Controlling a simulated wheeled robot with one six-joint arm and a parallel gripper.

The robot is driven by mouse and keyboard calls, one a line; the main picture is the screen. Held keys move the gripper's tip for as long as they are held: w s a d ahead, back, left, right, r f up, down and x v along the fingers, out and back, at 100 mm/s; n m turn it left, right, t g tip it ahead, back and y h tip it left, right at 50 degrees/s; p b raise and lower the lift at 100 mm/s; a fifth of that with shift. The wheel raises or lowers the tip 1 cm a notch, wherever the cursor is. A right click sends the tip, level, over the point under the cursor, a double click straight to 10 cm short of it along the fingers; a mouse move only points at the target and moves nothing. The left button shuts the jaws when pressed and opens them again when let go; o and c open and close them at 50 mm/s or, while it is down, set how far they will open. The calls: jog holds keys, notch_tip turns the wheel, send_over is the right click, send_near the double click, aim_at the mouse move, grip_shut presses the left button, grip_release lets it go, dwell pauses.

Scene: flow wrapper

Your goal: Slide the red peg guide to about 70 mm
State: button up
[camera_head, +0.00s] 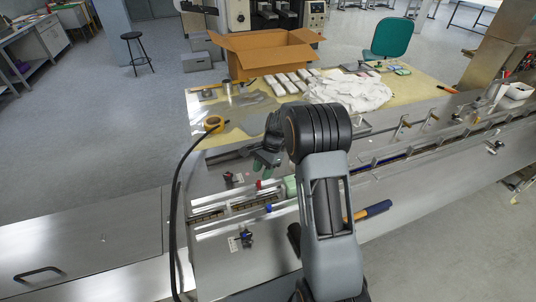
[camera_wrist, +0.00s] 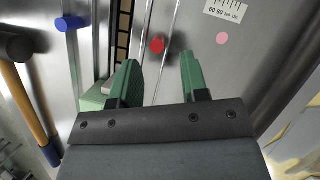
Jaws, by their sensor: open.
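The red peg (camera_wrist: 157,45) stands up from the metal machine bed in the wrist view, just beyond and between my fingertips, apart from both fingers. It also shows as a small red spot in the head view (camera_head: 258,184), below my gripper (camera_head: 263,166). My gripper (camera_wrist: 160,60) is open and empty, with its green fingers spread. A printed scale plate (camera_wrist: 226,10), with 60 and 80 readable, lies to the right of the peg at the top edge. The peg's exact reading against it cannot be told.
A blue peg (camera_wrist: 66,23) stands left of the red one, and also shows in the head view (camera_head: 268,208). A cardboard box (camera_head: 262,52) and white cloth (camera_head: 350,91) are behind. A black cable (camera_head: 177,190) arches at left.

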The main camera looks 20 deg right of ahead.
jog(key=v, duration=0.9)
jog(key=shift+d+r+b, duration=0.15)
jog(key=shift+r+b, duration=0.1)
jog(key=shift+b, duration=0.1)
